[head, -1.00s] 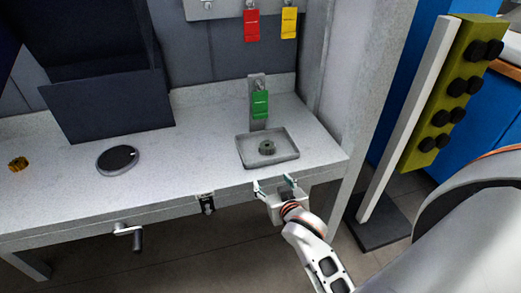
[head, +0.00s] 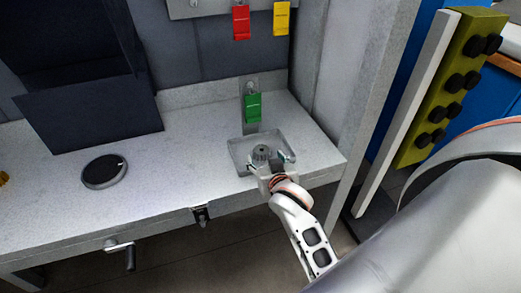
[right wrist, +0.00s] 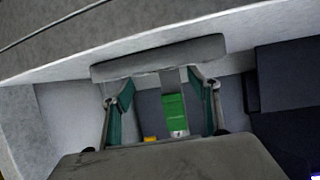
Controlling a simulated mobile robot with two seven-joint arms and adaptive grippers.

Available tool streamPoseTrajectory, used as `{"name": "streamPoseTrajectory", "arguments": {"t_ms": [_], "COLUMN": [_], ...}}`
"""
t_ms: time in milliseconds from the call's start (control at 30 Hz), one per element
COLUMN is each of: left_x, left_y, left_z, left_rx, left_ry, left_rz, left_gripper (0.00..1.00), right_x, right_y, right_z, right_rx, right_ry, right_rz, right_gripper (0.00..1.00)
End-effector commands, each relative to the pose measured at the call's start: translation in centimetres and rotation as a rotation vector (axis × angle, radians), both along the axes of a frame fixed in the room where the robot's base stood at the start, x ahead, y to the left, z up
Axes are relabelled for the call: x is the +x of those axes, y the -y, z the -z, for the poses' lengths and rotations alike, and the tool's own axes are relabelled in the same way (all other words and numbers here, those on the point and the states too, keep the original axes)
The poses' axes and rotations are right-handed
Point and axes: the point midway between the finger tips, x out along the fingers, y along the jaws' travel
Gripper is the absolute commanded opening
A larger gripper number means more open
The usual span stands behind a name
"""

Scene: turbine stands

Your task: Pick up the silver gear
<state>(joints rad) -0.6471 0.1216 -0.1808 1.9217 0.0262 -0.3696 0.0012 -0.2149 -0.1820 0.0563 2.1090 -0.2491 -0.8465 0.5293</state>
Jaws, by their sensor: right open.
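The silver gear (head: 262,152) is a small dark-grey toothed piece with a round centre. It sits in the shallow grey tray (head: 240,150) at the right end of the bench. My right gripper (head: 267,161) is open at the tray's front side, its fingers to either side of the gear's near part; I cannot tell whether they touch it. In the right wrist view the two fingers (right wrist: 162,98) stand apart, and I cannot make out the gear there. My left gripper is not in view.
A green tag (head: 253,107) hangs on a post behind the tray. A black round disc (head: 104,171) lies on the bench left of the tray, with clear surface between. A dark panel (head: 90,110) stands behind the disc. A post (head: 375,90) rises at the bench's right end.

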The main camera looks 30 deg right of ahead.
Motion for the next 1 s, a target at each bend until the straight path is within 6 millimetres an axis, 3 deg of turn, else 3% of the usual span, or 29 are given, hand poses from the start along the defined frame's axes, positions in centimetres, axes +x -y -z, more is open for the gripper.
{"name": "streamPoseTrajectory", "arguments": {"t_ms": [500, 833, 867, 1000], "left_x": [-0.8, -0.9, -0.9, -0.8], "left_y": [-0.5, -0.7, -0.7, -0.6], "left_z": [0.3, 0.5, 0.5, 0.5], "left_rx": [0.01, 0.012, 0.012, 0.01], "left_ry": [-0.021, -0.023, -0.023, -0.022], "left_rz": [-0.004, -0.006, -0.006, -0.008], "left_gripper": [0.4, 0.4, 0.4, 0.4], "right_x": [5.5, 6.3, 6.2, 6.2], "right_y": [2.2, 2.4, 2.4, 2.4], "right_z": [1.9, 2.3, 2.3, 2.3], "right_rx": [-0.003, 0.001, 0.001, 0.0], "right_ry": [-0.001, 0.0, 0.0, 0.0], "right_rz": [-0.001, 0.0, 0.0, 0.0], "right_gripper": [0.6, 0.6, 0.58, 0.21]}}
